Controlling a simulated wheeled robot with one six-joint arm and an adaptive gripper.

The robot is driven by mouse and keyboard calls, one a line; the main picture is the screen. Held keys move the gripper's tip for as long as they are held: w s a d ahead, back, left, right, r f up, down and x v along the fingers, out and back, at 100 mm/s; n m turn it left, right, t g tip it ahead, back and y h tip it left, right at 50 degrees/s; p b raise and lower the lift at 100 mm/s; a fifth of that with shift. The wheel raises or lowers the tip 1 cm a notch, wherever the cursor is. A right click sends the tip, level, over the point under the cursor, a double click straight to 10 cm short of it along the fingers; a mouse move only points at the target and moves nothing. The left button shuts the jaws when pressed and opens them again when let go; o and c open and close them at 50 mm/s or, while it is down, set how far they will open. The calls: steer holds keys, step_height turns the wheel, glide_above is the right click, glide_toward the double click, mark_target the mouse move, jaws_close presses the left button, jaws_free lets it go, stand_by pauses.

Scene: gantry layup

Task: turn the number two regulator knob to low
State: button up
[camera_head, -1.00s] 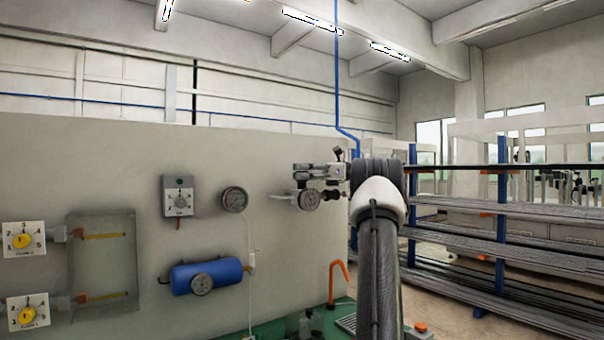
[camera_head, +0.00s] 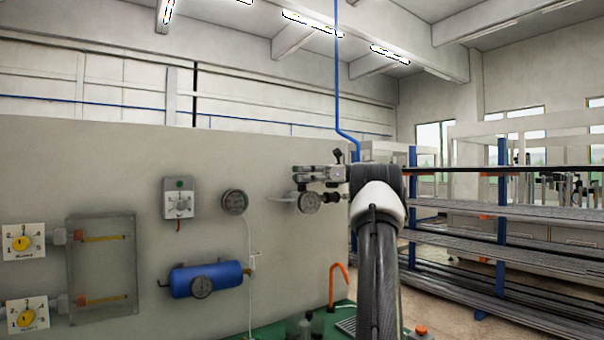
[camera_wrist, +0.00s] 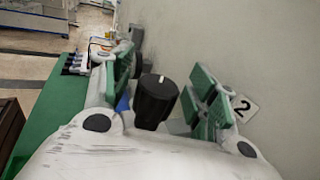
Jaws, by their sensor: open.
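A black regulator knob (camera_wrist: 157,98) with a white mark on its top stands between the fingers of my gripper (camera_wrist: 163,85) in the wrist view. The green finger pads are apart, with gaps to the knob on both sides. A white plate with the number 2 (camera_wrist: 242,107) is on the wall beside the right finger. In the head view my gripper (camera_head: 320,174) is at the wall panel, by a round gauge (camera_head: 309,202). The knob cannot be made out there, and I see no low marking.
The wall panel (camera_head: 110,160) carries yellow dials (camera_head: 22,243) at the left, a blue tank (camera_head: 208,278) and another gauge (camera_head: 234,202). An orange hook (camera_head: 338,275) rises near the green bench. Metal racks (camera_head: 500,215) stand at the right. A green bench surface (camera_wrist: 55,115) shows in the wrist view.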

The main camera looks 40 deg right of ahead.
step_height(320, 180, up, 9)
steer(key=shift+w+r, duration=0.1)
steer(key=shift+r, duration=0.4)
